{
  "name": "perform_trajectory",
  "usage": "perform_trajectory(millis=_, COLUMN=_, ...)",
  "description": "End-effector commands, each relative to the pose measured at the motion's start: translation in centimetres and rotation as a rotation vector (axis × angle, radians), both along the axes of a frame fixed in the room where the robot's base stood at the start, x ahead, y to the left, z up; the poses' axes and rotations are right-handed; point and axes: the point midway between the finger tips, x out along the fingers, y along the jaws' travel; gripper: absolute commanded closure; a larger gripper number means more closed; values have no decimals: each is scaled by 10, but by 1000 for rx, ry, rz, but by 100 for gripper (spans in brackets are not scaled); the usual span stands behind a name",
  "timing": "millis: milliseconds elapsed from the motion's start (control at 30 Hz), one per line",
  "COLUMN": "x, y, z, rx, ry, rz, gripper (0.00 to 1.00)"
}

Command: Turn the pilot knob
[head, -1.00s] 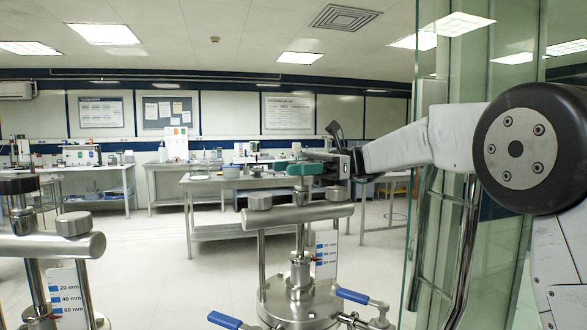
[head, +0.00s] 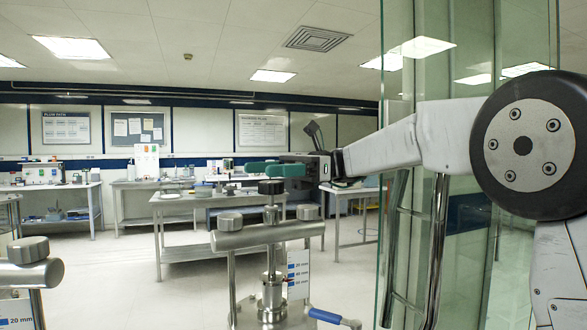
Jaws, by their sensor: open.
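The near column has a steel crossbar (head: 266,235) with a black knob (head: 271,187) on top of its central spindle. Steel round knobs sit on the bar at its left (head: 230,221) and right (head: 307,212). No label shows which one is the pilot knob. My gripper (head: 262,169) has green fingers and comes in from the right, just above the black knob in the picture. It is open and holds nothing. I cannot tell its depth distance from the knob.
A second column's bar and round steel knob (head: 28,250) stand at lower left. A glass panel (head: 400,230) with steel handles is at right, close by my arm. A blue-handled valve (head: 328,317) is below. Lab benches (head: 185,205) are farther back.

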Motion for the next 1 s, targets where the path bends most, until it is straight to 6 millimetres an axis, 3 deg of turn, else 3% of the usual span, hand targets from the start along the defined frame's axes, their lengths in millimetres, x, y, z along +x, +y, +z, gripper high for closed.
perform_trajectory(millis=300, x=-71, y=-23, z=7, rx=-1, ry=-2, rz=-2, gripper=33)
perform_trajectory(millis=500, x=-100, y=-32, z=10, rx=0, ry=-2, rz=-2, gripper=33)
perform_trajectory(millis=1000, x=-112, y=-36, z=10, rx=-2, ry=-3, rz=-1, gripper=33)
